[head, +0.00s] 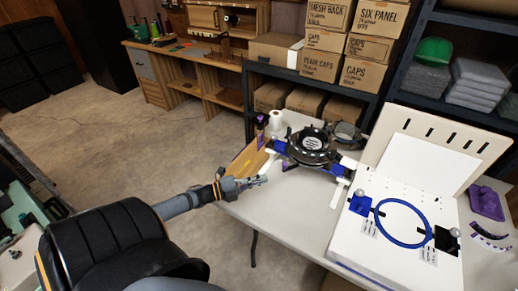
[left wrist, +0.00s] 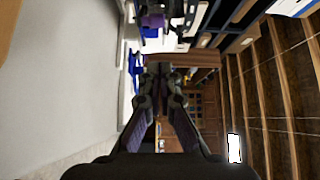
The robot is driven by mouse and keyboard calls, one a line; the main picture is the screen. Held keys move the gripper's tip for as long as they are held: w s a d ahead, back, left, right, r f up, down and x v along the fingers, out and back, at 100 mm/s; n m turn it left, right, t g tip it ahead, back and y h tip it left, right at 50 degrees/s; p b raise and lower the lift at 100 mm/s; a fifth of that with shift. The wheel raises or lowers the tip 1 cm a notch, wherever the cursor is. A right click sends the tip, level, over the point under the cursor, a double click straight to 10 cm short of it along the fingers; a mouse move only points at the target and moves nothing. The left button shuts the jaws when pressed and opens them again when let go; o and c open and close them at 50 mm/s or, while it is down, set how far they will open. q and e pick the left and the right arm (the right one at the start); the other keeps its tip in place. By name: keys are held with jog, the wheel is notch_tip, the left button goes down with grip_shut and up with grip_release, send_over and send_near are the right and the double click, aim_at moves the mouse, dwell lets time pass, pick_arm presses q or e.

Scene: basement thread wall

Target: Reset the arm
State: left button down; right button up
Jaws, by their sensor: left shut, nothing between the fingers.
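My left arm comes in from the left in the head view, and its gripper (head: 262,181) hangs over the left edge of the white table (head: 275,222). The gripper is shut and empty. In the left wrist view the two fingers (left wrist: 160,70) meet at their tips with nothing between them. It is beside a wooden board (head: 243,163) and to the left of a round black hoop device (head: 310,146) with blue parts. My right gripper is not in view.
A white board with a blue hoop (head: 402,222) sits at the table's right, with a purple holder (head: 486,203) beyond it. A small bottle (head: 261,130) and a white spool (head: 276,121) stand at the back left. Shelves with cardboard boxes (head: 325,15) stand behind. Open floor (head: 110,150) lies left.

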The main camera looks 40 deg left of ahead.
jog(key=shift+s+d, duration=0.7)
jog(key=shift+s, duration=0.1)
